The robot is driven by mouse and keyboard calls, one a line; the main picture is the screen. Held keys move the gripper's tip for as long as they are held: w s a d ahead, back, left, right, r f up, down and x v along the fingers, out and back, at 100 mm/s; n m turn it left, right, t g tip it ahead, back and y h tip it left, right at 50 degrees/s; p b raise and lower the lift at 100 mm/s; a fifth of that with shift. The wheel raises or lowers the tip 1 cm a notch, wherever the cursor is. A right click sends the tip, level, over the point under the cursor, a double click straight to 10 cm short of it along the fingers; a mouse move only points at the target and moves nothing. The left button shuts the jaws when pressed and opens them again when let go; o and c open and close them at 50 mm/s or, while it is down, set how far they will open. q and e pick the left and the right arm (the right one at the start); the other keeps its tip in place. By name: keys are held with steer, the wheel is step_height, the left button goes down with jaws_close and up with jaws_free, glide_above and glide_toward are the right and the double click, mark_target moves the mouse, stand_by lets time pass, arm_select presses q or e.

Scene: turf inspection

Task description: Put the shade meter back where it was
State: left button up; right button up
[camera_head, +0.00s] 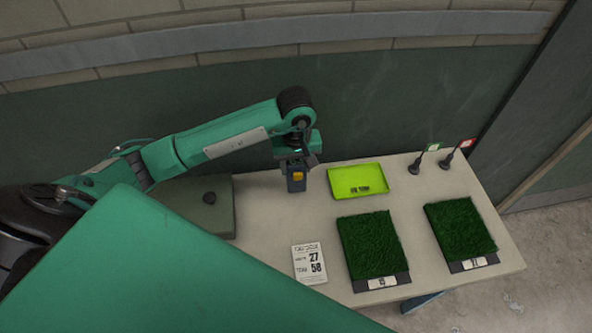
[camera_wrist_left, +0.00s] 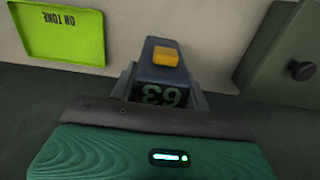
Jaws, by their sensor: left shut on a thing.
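The shade meter (camera_head: 297,182) is a small dark blue-grey device with a yellow button on top. My left gripper (camera_head: 295,160) is shut on it, near the back of the table and left of the green tray. In the left wrist view the shade meter (camera_wrist_left: 163,72) sits between the fingers, with its yellow button up and a display that reads as 63, upside down. Its underside is hidden, so I cannot tell whether it touches the table. My right gripper does not show.
A lime tray (camera_head: 345,190) with lettering lies on the table (camera_head: 270,215). Two turf samples (camera_head: 371,244) (camera_head: 460,231) lie at the front right, beside a printed card (camera_head: 309,263). Two small flag stands (camera_head: 418,165) (camera_head: 447,161) stand behind. A grey-green box (camera_head: 222,222) with a dark knob is at left.

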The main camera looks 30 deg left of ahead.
arm_select(q)
step_height(320, 180, down, 3)
steer(key=shift+f+p, duration=0.2)
steer(key=shift+p, duration=0.4)
steer(key=shift+f, duration=0.3)
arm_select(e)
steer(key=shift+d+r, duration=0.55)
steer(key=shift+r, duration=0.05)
arm_select(q)
steer(key=shift+f, duration=0.1)
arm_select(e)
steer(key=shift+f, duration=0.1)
arm_select(q)
steer(key=shift+f+b, duration=0.15)
steer(key=shift+b, duration=0.15)
steer(key=o, duration=1.2)
steer(key=shift+o, duration=0.2)
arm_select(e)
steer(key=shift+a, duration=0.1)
